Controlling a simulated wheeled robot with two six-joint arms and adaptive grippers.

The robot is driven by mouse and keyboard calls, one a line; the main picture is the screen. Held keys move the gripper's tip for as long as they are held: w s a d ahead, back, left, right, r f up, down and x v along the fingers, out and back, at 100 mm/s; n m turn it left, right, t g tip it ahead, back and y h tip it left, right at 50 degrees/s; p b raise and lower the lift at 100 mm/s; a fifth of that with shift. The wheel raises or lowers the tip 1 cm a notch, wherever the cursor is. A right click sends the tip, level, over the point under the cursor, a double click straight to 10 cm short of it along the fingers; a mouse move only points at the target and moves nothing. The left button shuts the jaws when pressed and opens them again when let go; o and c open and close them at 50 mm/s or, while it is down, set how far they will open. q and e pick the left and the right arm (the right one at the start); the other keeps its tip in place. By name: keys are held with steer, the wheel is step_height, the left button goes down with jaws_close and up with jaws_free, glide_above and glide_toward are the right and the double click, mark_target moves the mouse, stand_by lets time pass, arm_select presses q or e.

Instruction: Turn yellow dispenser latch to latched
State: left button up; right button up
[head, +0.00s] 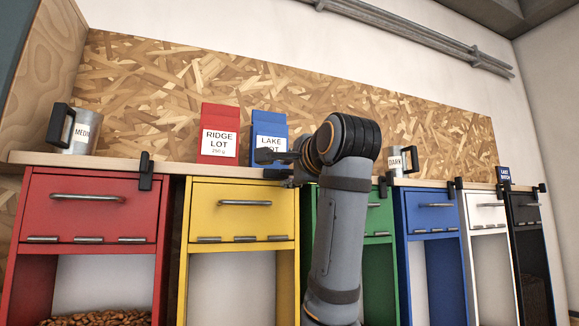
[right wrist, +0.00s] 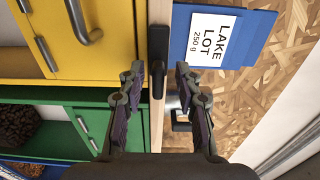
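The yellow dispenser (head: 243,210) stands second from the left, its drawer front closed. Its black latch (right wrist: 158,50) is on the edge of the wooden shelf board and lies along that edge, with a narrower handle end toward my gripper. In the head view the latch (head: 277,174) is small and partly hidden by my right gripper (head: 272,157). In the right wrist view my right gripper (right wrist: 157,80) is open, with one finger on each side of the handle end. Gaps show between the fingers and the handle; contact cannot be told. My left gripper is not in view.
Red (head: 95,205), green (head: 378,220), blue (head: 430,215), white and black dispensers stand in the same row. The red one's latch (head: 146,172) hangs upright. On the shelf are a red bag (head: 218,145), a blue bag (right wrist: 208,60) close to my gripper, and metal mugs.

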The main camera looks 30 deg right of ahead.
steer(key=shift+s+a, duration=0.1)
steer(key=shift+w+f, duration=0.1)
steer(key=shift+w, duration=0.25)
steer(key=c, duration=0.4)
jaws_close()
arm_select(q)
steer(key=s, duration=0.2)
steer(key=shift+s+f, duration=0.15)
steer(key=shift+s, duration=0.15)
